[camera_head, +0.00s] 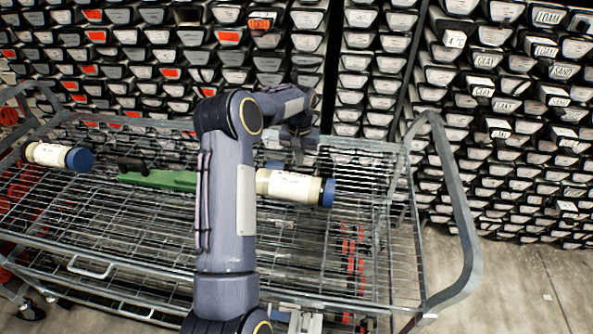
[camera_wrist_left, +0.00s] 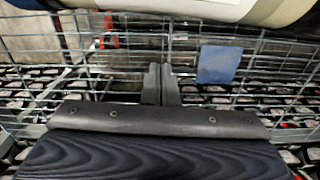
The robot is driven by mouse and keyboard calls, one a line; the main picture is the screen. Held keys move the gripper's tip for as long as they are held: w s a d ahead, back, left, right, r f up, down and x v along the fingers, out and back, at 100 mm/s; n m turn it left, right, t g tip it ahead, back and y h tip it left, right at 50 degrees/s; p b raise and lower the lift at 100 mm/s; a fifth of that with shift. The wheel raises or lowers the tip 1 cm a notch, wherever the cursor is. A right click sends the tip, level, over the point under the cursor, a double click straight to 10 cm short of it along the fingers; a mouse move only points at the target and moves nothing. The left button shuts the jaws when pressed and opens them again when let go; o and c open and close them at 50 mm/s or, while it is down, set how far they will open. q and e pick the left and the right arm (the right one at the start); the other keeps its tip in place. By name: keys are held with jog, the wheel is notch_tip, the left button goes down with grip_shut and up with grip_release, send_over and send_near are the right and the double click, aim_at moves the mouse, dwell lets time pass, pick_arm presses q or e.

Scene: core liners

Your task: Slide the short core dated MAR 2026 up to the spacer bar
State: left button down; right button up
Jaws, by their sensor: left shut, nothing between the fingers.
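A cream core (camera_head: 290,187) with a white label and a blue right end cap lies on the wire cart. Another cream core (camera_head: 50,155) with a blue right cap lies at the far left. Label dates are too small to read. A green bar (camera_head: 165,179) with a black knob lies between them, partly hidden behind my left arm. My left gripper (camera_head: 299,148) is shut and empty, beyond the right-hand core. In the left wrist view its closed fingertips (camera_wrist_left: 162,84) point at the mesh, apart from a labelled core (camera_wrist_left: 265,12) along the top edge.
The wire cart (camera_head: 130,222) has raised tube handles at both ends. A small blue patch (camera_wrist_left: 218,64) shows on the mesh in the left wrist view. Racks of labelled core trays (camera_head: 370,80) stand close behind. The cart's front mesh is mostly clear.

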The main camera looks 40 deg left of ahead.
pick_arm(q)
notch_tip(320, 180, down, 2)
jog(key=shift+f, duration=0.1)
jog(key=s, duration=0.1)
jog(key=s+d+p, duration=0.1)
jog(key=shift+s+d, duration=0.15)
jog(key=shift+s, duration=0.25)
jog(key=shift+s+d, duration=0.25)
jog(key=shift+s, duration=0.15)
